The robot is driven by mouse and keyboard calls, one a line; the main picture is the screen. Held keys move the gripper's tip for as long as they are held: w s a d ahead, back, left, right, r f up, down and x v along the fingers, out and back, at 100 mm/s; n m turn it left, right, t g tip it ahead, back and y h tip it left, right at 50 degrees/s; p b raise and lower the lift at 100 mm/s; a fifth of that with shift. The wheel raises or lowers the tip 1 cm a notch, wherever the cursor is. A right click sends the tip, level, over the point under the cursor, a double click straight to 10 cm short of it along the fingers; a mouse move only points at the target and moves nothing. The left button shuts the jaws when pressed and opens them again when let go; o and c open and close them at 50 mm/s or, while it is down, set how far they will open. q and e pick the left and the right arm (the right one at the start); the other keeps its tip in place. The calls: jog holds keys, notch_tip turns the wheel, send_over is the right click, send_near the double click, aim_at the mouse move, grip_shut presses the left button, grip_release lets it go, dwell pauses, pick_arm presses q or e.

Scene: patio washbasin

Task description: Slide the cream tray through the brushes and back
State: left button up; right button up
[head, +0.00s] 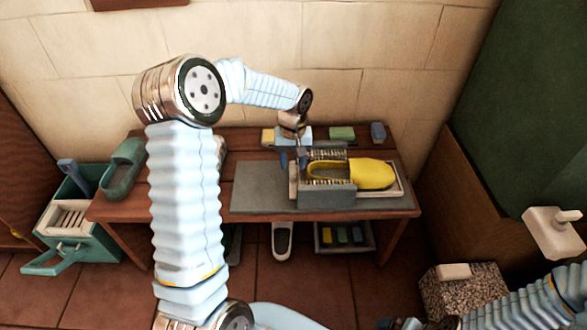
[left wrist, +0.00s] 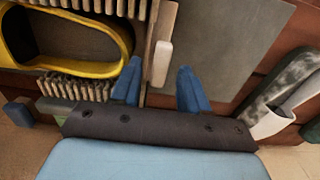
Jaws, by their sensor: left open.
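The cream tray (head: 398,190) lies on the table with a yellow clog (head: 373,172) on it; the clog also shows in the left wrist view (left wrist: 125,68). The tray's left part sits between two rows of brush bristles (head: 328,153), behind a grey block (head: 327,196). The bristles also show in the left wrist view (left wrist: 75,88). A small cream handle (left wrist: 161,64) stands at the tray's left end. My left gripper (head: 292,160) is open above that end. In the left wrist view its blue fingers (left wrist: 158,75) lie on either side of the handle; contact is unclear.
A grey mat (head: 258,198) lies bare left of the brushes. A green clog (head: 123,168) stands at the table's left end. A green block (head: 342,133) and a blue block (head: 378,132) lie along the back. A teal cabinet (head: 62,262) stands left of the table.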

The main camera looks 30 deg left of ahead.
aim_at(293, 167)
pick_arm(q)
jog(key=shift+f, duration=1.7)
jog(key=shift+c, duration=0.3)
grip_shut()
